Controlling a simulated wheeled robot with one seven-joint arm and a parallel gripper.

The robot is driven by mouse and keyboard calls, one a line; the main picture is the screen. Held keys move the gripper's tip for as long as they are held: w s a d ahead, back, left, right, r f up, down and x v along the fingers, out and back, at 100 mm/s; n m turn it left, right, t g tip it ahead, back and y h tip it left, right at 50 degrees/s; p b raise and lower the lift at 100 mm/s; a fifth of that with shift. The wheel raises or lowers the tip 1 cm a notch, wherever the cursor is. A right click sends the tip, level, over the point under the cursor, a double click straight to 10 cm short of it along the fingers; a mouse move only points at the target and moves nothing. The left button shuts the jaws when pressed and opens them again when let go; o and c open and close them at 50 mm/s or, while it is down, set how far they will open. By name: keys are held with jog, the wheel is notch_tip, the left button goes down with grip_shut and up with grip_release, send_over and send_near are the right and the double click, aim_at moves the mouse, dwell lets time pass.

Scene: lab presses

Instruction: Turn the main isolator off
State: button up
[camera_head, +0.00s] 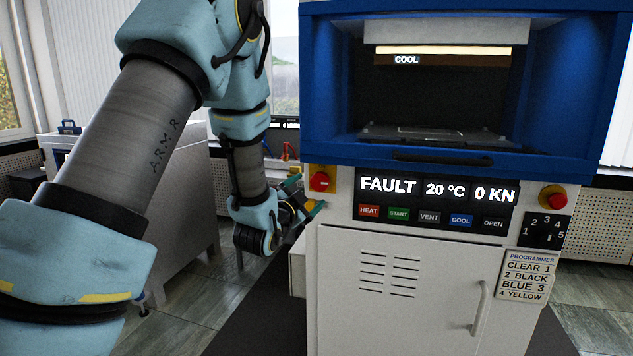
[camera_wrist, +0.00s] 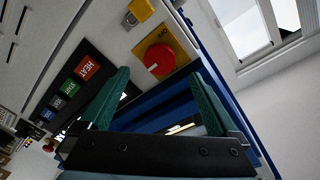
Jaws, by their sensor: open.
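The main isolator appears to be the red rotary knob (camera_head: 320,181) on a yellow plate at the press's front left, beside the display. In the wrist view the red knob (camera_wrist: 160,61) sits on its yellow plate ahead of the fingertips. My gripper (camera_head: 304,196) is open with teal fingers, just left of and below the knob. In the wrist view my gripper (camera_wrist: 160,76) has its fingers spread to either side of the knob's line, empty. I cannot tell whether they touch it.
The display (camera_head: 436,190) reads FAULT, 20 °C, 0 KN, above a row of buttons (camera_head: 429,216). A red button on yellow (camera_head: 553,197) and a selector dial (camera_head: 545,231) are at right. The cabinet door (camera_head: 400,290) is shut. A yellow part (camera_wrist: 141,10) is near the knob.

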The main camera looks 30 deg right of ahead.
aim_at(318, 183)
jog(key=p+x, duration=0.2)
jog(key=x, duration=0.4)
jog(key=shift+w+d, duration=0.2)
jog(key=c, duration=1.4)
jog(key=shift+o, duration=0.2)
